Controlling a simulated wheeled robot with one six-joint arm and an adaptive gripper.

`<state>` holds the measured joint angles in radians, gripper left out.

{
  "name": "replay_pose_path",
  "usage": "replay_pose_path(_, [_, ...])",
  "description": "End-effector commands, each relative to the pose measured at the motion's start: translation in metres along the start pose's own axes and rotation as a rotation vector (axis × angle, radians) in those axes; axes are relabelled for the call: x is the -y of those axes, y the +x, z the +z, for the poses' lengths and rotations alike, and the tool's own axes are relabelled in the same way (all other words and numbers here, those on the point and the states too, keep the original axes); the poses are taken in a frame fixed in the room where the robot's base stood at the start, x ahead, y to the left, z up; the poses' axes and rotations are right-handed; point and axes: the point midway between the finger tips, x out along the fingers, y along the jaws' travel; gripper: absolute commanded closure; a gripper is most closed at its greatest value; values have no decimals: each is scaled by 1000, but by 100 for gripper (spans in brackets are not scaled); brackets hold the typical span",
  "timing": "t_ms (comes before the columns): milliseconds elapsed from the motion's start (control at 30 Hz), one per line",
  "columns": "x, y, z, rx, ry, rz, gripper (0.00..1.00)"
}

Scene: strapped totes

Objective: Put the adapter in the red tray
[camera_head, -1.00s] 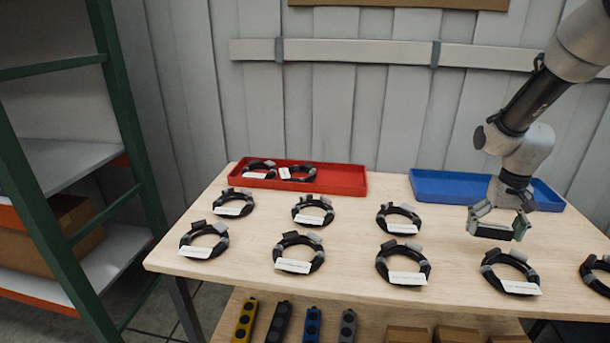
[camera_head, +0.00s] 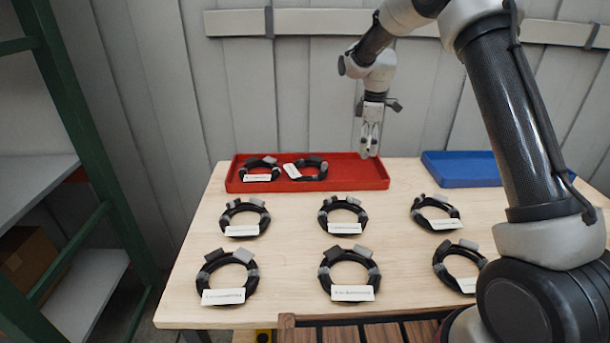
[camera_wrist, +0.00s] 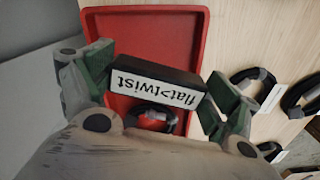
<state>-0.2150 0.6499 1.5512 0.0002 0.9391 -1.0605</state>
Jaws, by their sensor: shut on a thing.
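My gripper (camera_head: 369,150) is above the right end of the red tray (camera_head: 340,177) in the head view. In the wrist view my gripper (camera_wrist: 160,82) is shut on the adapter (camera_wrist: 152,84), a small black box with a white label reading "flat>twist". The fingers clasp it at its two ends. The red tray (camera_wrist: 150,25) lies beneath it in that view, with bare floor beyond the adapter. In the head view the adapter is hard to make out between the fingers.
Several more coils (camera_head: 343,215) stand in rows on the wooden table. A blue tray (camera_head: 465,170) is at the right, partly behind my arm.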

Motion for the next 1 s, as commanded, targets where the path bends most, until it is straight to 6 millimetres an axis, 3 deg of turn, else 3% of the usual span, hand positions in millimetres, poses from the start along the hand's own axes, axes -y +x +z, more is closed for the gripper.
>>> replay_pose_path(100, [-12,-6,-14,0,-173,1,38])
replay_pose_path(267, [-17,-3,-22,1,-286,-1,38])
replay_pose_path(500, [-17,42,-22,1,-298,-3,38])
replay_pose_path(900, [-17,88,-22,1,-296,-2,38])
replay_pose_path(1000, [-18,91,-22,0,-296,1,38])
